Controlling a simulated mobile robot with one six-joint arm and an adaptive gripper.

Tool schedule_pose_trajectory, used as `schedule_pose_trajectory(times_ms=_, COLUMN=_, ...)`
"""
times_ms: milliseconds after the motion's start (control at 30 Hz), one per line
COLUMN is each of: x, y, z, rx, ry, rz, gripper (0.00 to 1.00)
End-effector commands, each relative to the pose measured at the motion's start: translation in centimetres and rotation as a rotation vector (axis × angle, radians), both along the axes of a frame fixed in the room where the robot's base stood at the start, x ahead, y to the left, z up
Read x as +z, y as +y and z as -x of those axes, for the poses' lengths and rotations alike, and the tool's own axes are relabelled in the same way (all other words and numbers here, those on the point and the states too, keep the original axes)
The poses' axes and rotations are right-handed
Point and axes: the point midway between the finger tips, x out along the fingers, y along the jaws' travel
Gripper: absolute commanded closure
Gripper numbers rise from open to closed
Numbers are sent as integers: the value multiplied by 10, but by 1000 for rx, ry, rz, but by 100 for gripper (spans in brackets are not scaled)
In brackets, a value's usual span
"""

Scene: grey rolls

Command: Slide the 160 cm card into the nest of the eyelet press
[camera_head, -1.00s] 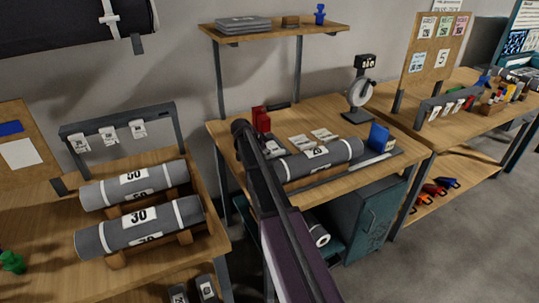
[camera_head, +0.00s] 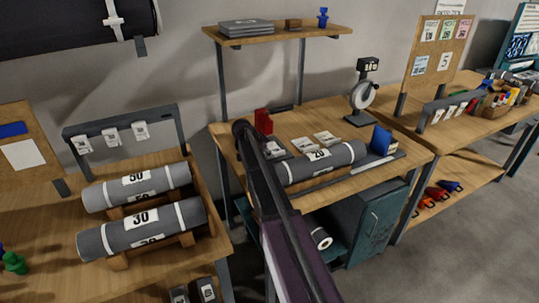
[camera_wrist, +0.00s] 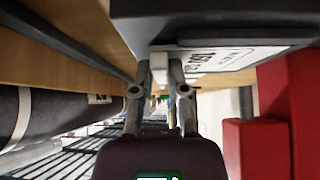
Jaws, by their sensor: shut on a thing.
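In the wrist view my gripper (camera_wrist: 167,75) is shut on the white edge of a card (camera_wrist: 218,60). The card's printed label appears upside down and seems to read 160. The card lies close against a dark grey block (camera_wrist: 215,18); I cannot tell whether it touches it or is inside a slot. A red body (camera_wrist: 262,145), probably the eyelet press, stands just right of the card. In the head view the red press (camera_head: 263,121) stands at the back left of the middle bench, beside my arm's end. My arm hides the gripper and card there.
A grey roll marked 20 (camera_head: 322,161) lies on the middle bench, with loose cards (camera_head: 327,138) behind it. A blue block (camera_head: 381,140) and a dial scale (camera_head: 362,95) stand to the right. Rolls marked 30 (camera_head: 140,229) and 50 (camera_head: 137,187) rest in cradles at left.

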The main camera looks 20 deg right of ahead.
Motion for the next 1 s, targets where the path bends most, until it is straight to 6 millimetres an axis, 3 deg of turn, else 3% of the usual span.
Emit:
schedule_pose_trajectory(times_ms=67, x=0, y=0, z=0, rx=0, ry=0, rz=0, gripper=100)
schedule_pose_trajectory(times_ms=100, x=0, y=0, z=0, rx=0, ry=0, rz=0, gripper=75)
schedule_pose_trajectory(times_ms=200, x=0, y=0, z=0, rx=0, ry=0, rz=0, gripper=46)
schedule_pose_trajectory(times_ms=233, x=0, y=0, z=0, rx=0, ry=0, rz=0, gripper=41)
schedule_pose_trajectory(times_ms=767, x=0, y=0, z=0, rx=1, ry=1, rz=0, gripper=41)
schedule_pose_trajectory(times_ms=1000, x=7, y=13, z=5, rx=67, ry=33, rz=-8, gripper=41)
